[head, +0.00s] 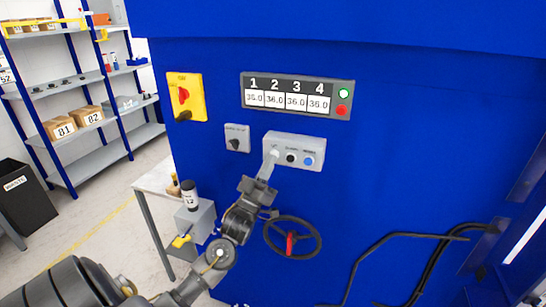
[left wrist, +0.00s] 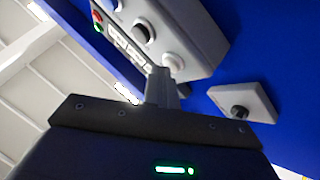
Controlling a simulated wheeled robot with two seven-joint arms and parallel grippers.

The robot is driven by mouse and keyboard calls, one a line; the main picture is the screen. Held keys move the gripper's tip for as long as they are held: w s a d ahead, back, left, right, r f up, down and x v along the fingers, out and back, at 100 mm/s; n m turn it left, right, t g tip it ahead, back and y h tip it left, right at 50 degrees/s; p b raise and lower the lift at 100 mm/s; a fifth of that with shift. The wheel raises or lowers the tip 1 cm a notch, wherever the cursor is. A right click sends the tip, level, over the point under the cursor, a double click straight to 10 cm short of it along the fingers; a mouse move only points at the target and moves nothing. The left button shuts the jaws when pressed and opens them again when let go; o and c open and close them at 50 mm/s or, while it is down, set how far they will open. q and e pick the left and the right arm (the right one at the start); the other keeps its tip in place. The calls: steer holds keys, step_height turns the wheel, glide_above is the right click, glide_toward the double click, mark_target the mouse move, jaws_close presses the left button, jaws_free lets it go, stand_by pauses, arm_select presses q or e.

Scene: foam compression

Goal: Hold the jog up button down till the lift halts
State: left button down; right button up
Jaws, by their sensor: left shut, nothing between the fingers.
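A grey button box (head: 308,140) is fixed to the blue machine front. It carries a white button at its left, a black one in the middle (head: 291,158) and a blue one (head: 308,160) at the right. My left gripper (head: 273,157) is shut and empty, its tips at the white button. In the left wrist view the closed fingers (left wrist: 161,85) reach up to the white button (left wrist: 173,62). They look close to or touching it; I cannot tell how far it is pressed. The button labels are too small to read. My right gripper is out of view.
A numbered display panel (head: 298,96) above reads about 36.0 per column, with a green and a red lamp. A yellow switch (head: 187,97), a small grey knob box (head: 237,138) and a black handwheel (head: 292,237) are nearby. Shelves (head: 75,85) stand at the left.

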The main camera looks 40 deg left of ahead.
arm_select(q)
steer(key=shift+s, duration=0.15)
steer(key=shift+s+d, duration=0.25)
steer(key=shift+s, duration=0.35)
steer(key=shift+p, duration=0.3)
steer(key=s, duration=0.1)
steer(key=s+d+p, duration=0.1)
steer(key=s, duration=0.2)
steer(key=shift+s+d, duration=0.3)
steer(key=shift+s, duration=0.05)
